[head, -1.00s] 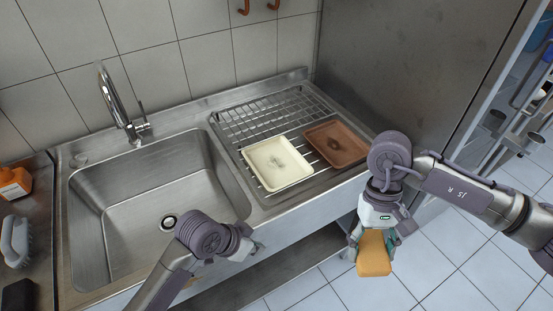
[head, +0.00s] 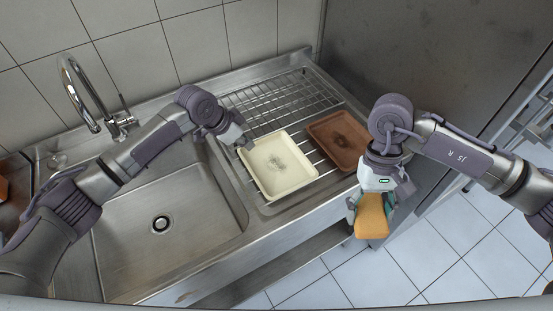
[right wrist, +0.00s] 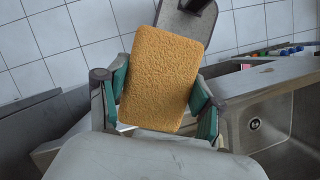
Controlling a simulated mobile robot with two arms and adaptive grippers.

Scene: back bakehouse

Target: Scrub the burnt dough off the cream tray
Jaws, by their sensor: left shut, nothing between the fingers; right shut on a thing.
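My right gripper (head: 371,207) is shut on an orange-yellow sponge (head: 372,218) in front of the counter, to the right of and nearer than the cream tray. The sponge (right wrist: 160,78) fills the middle of the right wrist view, between the fingers.
A brown tray (head: 325,133) with a dark mark lies on the drainer (head: 275,105) right of the cream one. The empty sink (head: 180,235) with its tap (head: 95,95) is to the left. A steel cabinet side (head: 400,50) bounds the drainer on the right.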

